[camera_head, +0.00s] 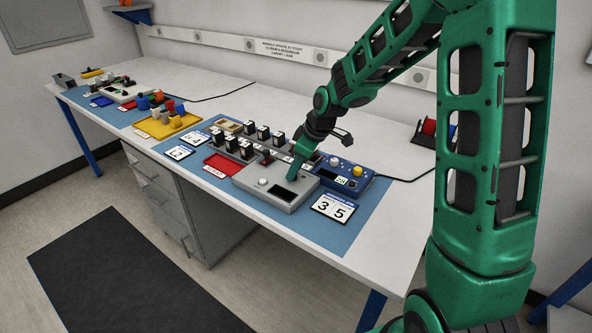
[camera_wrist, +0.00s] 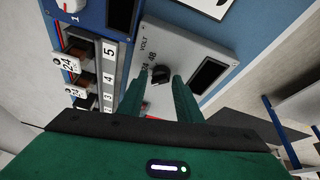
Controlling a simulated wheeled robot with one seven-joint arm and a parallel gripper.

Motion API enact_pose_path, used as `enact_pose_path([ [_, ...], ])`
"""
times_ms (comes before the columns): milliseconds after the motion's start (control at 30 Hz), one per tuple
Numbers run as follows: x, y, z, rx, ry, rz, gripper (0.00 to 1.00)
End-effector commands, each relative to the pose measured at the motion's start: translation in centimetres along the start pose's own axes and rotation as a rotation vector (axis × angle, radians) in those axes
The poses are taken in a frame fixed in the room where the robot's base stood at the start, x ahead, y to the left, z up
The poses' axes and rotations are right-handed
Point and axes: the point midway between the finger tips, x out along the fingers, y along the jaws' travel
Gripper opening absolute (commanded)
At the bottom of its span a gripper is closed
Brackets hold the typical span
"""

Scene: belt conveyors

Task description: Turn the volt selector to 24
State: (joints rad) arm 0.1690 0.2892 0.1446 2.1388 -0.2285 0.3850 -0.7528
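The volt selector is a small black knob (camera_wrist: 160,76) on a light grey box (camera_wrist: 193,45) in the wrist view. "VOLT" is printed beside it, with 48 and a partly covered 24 near the knob. I cannot tell exactly where the knob points. My gripper (camera_wrist: 158,82) is open, with one green finger on each side of the knob; whether they touch it I cannot tell. In the head view the grey box (camera_head: 276,199) is on the blue mat, and my gripper (camera_head: 295,170) reaches down onto its far part, hiding the knob.
A blue unit with a yellow knob (camera_head: 357,171) stands right of the box. A rack of black modules (camera_head: 247,140) stands behind it, a red tray (camera_head: 221,164) to its left. A "35" card (camera_head: 333,208) lies in front. A yellow tray (camera_head: 166,124) is further left.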

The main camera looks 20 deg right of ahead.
Motion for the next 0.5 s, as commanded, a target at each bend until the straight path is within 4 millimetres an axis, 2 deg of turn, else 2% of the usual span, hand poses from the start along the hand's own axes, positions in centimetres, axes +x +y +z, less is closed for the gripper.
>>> enact_pose_path([
  [133, 0.79, -0.01, -0.02, 0.000, 0.001, 0.000, 0.32],
  [400, 0.91, 0.00, 0.01, 0.000, 0.000, 0.001, 0.32],
  [433, 0.91, 0.01, 0.01, 0.000, 0.000, 0.001, 0.29],
  [500, 0.90, 0.02, 0.01, 0.000, 0.000, 0.001, 0.12],
])
